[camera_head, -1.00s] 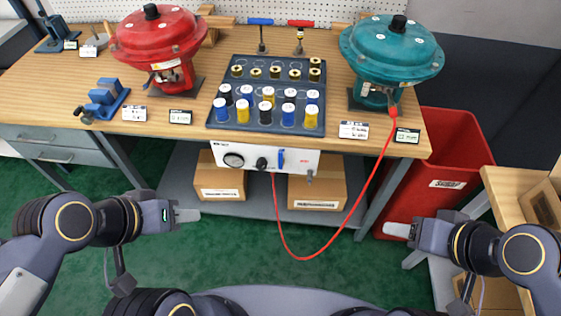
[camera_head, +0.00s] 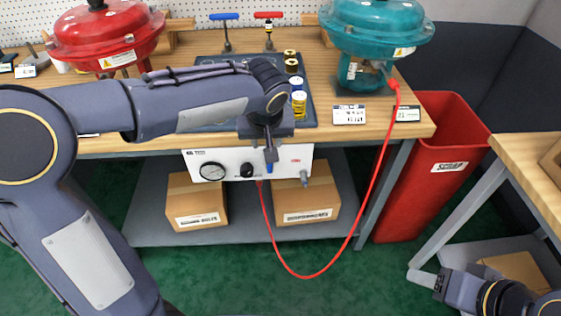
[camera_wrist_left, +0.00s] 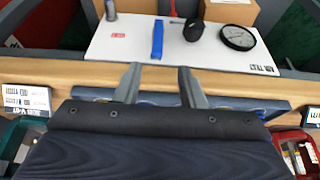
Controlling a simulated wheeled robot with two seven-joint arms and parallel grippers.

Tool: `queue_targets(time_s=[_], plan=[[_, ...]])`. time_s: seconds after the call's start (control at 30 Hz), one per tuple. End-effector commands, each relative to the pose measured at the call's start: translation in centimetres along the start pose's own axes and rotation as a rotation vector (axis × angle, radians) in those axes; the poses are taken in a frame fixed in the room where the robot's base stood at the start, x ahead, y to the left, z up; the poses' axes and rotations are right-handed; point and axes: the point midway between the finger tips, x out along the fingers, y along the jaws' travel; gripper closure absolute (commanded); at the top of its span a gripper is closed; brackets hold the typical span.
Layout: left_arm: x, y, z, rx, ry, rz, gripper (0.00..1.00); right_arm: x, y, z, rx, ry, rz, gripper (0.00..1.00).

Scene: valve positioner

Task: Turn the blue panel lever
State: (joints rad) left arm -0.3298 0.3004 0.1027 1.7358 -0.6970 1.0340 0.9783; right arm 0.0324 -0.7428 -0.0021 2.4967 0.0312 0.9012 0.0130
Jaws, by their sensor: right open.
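The blue panel lever (camera_head: 269,168) is on the front of the white panel (camera_head: 225,161) under the bench edge, right of a black knob (camera_head: 247,170). In the left wrist view the lever (camera_wrist_left: 157,40) points straight along the panel face. My left gripper (camera_head: 270,150) is just above the lever in the head view, its fingers partly hidden by the wrist. In the left wrist view the left gripper (camera_wrist_left: 159,82) has its fingers apart, with nothing between the tips and the lever beyond them. My right gripper (camera_head: 425,278) is open and empty, low at the right.
A gauge (camera_head: 212,171) is left of the knob. A red hose (camera_head: 372,190) hangs from the panel and rises to the teal actuator (camera_head: 377,30). The wooden bench top (camera_head: 420,120) overhangs the panel. A red scrap bin (camera_head: 430,190) stands at the right.

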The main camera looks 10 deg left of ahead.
Motion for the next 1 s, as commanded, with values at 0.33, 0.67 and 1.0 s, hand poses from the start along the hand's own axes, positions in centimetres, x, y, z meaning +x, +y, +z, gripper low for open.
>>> queue_targets(time_s=[0.33,0.67,1.0], plan=[[4.7,0.3,-0.1,-0.004,0.001,-0.008,0.64,0.8,0.4,0.4,0.0,0.0,0.0,0.46],[8.0,0.3,-0.1,-0.003,0.003,-0.005,0.64,1.2,0.5,0.6,0.0,0.0,0.0,0.46],[8.1,0.3,-0.2,-0.003,0.003,-0.005,0.73,1.2,0.5,0.6,0.0,0.0,0.0,0.46]])
